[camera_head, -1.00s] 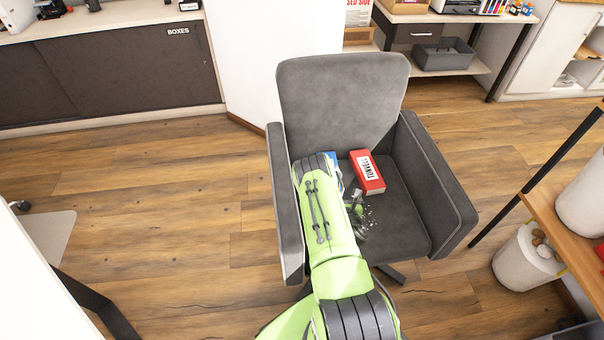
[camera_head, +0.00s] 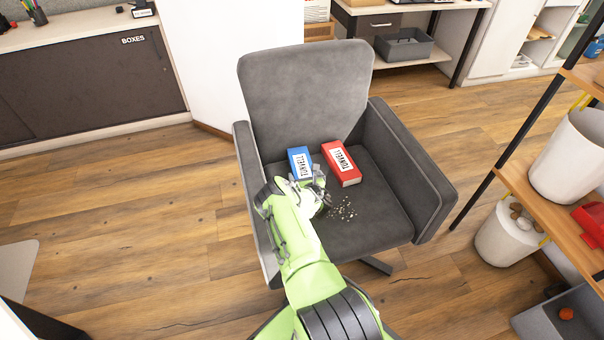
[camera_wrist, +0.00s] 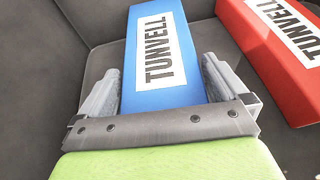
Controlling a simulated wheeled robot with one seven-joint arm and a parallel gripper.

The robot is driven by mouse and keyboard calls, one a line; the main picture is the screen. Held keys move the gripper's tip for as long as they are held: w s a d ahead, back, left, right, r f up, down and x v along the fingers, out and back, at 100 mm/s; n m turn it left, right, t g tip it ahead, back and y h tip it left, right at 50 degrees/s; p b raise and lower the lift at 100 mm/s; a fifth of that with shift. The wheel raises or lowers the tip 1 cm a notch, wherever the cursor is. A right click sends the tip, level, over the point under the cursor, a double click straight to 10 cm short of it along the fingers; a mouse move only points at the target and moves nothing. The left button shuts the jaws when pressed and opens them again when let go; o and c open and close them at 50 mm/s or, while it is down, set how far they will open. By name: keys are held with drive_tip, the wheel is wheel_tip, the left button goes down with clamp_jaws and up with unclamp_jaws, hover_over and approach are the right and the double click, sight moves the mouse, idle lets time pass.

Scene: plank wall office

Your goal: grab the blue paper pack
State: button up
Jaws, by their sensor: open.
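The blue paper pack (camera_head: 300,161) lies on the seat of the grey office chair, with a white label reading TUNVELL. In the wrist view the blue pack (camera_wrist: 162,50) runs away from me, its near end between my open fingers. My gripper (camera_wrist: 160,88) is open, with one finger on each side of the pack and a small gap at the left. In the head view my gripper (camera_head: 312,184) is at the pack's near end and hides part of it. Whether the fingers touch the pack, I cannot tell.
A red pack (camera_head: 341,163) lies just right of the blue one, and shows in the wrist view (camera_wrist: 275,50). The chair (camera_head: 305,95) has a backrest behind and armrests both sides. Small crumbs (camera_head: 343,209) lie on the seat. A wooden shelf (camera_head: 540,205) stands at right.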

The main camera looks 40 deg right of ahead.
drive_tip(key=shift+r, duration=0.1)
drive_tip(key=shift+d, duration=0.1)
drive_tip(key=c, duration=1)
wheel_tip(320, 180, up, 18)
drive_tip(key=p, duration=0.8)
drive_tip(key=shift+p, duration=0.4)
drive_tip(key=shift+c, duration=0.2)
